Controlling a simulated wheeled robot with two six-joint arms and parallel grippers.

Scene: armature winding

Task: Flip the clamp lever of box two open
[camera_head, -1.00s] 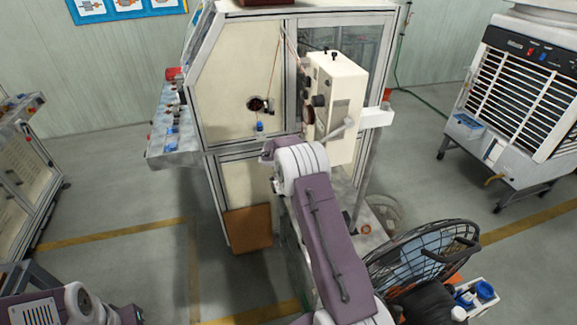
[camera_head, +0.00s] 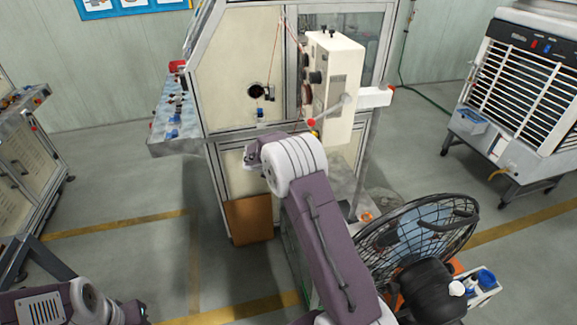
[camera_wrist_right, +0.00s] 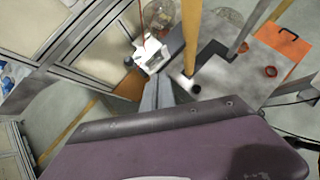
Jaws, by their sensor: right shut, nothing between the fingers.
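A cream machine box (camera_head: 336,75) with dark knobs stands beside the framed cabinet in the head view. I cannot read a number on it. A grey lever (camera_head: 333,110) with a red tip (camera_head: 311,122) slants down to the left across its lower part. My right arm reaches up in front of the box, and its wrist lies just below the lever tip. The right gripper's fingers are hidden there. In the right wrist view, the right gripper (camera_wrist_right: 157,92) is shut and empty, below a white part (camera_wrist_right: 150,54). Contact is unclear. My left arm shows at bottom left without its fingers.
The framed cabinet (camera_head: 235,70) has a side shelf of small parts (camera_head: 172,120). A black fan (camera_head: 420,235) stands close right of my right arm. An air cooler (camera_head: 525,85) is at far right. Bare floor (camera_head: 110,190) lies at left.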

